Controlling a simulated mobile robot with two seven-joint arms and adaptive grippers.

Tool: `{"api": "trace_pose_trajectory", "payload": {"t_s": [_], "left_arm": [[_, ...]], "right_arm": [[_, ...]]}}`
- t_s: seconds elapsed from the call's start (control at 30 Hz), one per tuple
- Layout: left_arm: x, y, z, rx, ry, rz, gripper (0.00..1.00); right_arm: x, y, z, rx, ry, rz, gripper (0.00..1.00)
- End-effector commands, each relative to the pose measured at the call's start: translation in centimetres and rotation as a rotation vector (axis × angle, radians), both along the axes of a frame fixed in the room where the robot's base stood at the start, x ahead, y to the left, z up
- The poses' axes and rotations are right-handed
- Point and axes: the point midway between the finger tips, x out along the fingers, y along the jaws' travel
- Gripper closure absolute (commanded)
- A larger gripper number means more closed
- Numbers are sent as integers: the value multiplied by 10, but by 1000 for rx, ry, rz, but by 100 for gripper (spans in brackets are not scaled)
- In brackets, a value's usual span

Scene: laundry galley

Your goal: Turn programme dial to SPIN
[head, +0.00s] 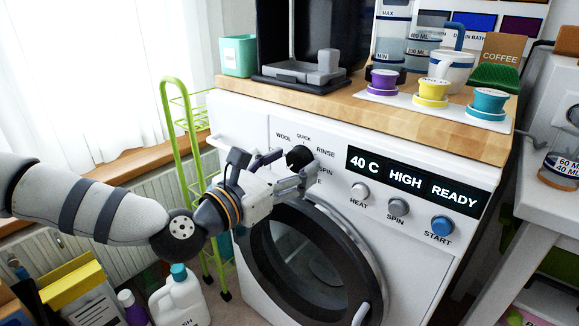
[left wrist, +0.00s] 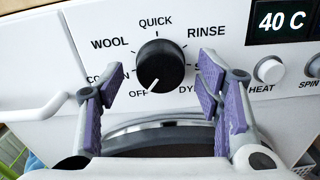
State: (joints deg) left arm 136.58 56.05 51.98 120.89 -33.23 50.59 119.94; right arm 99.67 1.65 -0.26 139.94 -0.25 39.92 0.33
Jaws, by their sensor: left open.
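The programme dial (head: 299,157) is a black round knob on the white washing machine's front panel. In the left wrist view the dial (left wrist: 160,66) has a white pointer line aimed down and slightly left, at OFF. WOOL, QUICK and RINSE are printed around it; the SPIN label at its right is mostly hidden by a finger in that view. My left gripper (head: 287,170) is open in front of the dial. Its purple-padded fingers (left wrist: 160,82) stand left and right of the knob, with visible gaps on both sides. My right gripper is not in view.
A display (head: 415,180) reads 40 C HIGH READY, above the HEAT, SPIN and START (head: 442,225) buttons. The round door (head: 315,262) is below the dial. Cups and containers stand on the wooden top (head: 330,100). A green rack (head: 177,130) stands left of the machine.

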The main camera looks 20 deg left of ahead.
Motion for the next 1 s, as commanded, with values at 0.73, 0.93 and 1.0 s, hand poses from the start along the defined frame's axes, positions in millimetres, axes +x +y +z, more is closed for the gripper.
{"api": "trace_pose_trajectory", "payload": {"t_s": [0.73, 0.93, 1.0], "left_arm": [[0, 0, -1, 25, -8, -1, 88], [1, -1, -1, 118, -41, 0, 88], [1, -1, 0, 170, -60, 0, 88]], "right_arm": [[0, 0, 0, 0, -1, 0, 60], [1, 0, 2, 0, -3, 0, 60], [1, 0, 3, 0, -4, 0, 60]]}}
